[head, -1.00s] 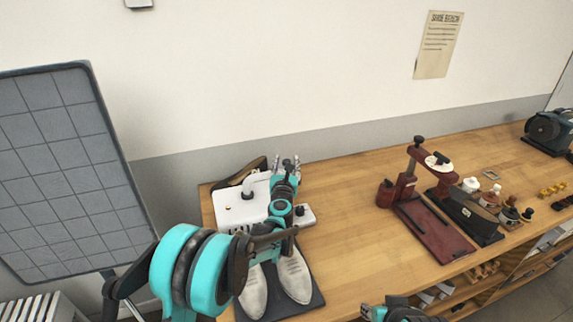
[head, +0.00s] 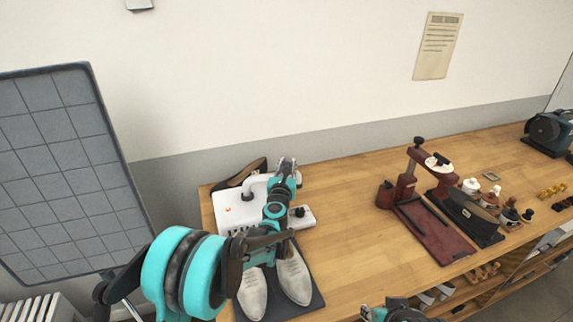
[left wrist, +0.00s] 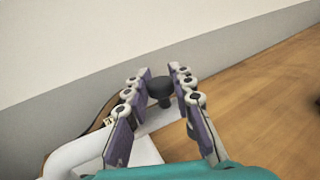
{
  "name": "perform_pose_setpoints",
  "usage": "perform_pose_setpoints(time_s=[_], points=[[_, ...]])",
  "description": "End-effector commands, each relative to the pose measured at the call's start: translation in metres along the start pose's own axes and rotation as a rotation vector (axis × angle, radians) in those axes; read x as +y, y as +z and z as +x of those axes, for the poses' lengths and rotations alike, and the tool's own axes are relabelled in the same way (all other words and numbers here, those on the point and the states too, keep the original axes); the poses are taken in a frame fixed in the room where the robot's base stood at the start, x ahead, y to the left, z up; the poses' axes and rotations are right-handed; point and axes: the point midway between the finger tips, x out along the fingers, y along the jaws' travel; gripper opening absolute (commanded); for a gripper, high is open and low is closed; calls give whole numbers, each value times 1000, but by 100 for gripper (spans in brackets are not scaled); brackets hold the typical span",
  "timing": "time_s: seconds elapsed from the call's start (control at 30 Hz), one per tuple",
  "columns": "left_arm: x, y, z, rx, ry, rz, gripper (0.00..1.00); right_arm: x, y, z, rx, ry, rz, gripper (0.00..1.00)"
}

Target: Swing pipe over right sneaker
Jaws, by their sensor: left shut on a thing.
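A white machine (head: 228,198) stands at the left end of the bench, with a bent white pipe (head: 256,179) on top. The pipe also shows in the left wrist view (left wrist: 85,148). My left gripper (head: 287,161) is shut on a black knob (left wrist: 160,88) at the pipe's end; its fingers lie on both sides of it in the left wrist view. The right sneaker (head: 295,280), a pale grey shoe, lies beside the left one (head: 252,296) on a dark mat (head: 314,300), nearer than the machine. My left arm partly covers both shoes and the machine.
A dark red press (head: 432,231) stands right of the middle, with a dark case (head: 463,212) and small bottles (head: 490,196) beside it. A grey gridded panel (head: 65,165) stands left of the bench. The bench between machine and press is clear.

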Motion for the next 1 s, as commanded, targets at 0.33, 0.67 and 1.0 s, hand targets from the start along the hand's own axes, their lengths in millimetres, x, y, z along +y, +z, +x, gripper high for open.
perform_pose_setpoints(time_s=[0.33,0.67,1.0], points=[[-7,-1,-38,0,-263,0,0,0,2,3,0,0,0,32],[-5,-1,-83,0,-575,0,0,0,4,5,0,0,0,32],[10,0,-123,0,-882,0,0,0,4,6,0,0,0,32]])
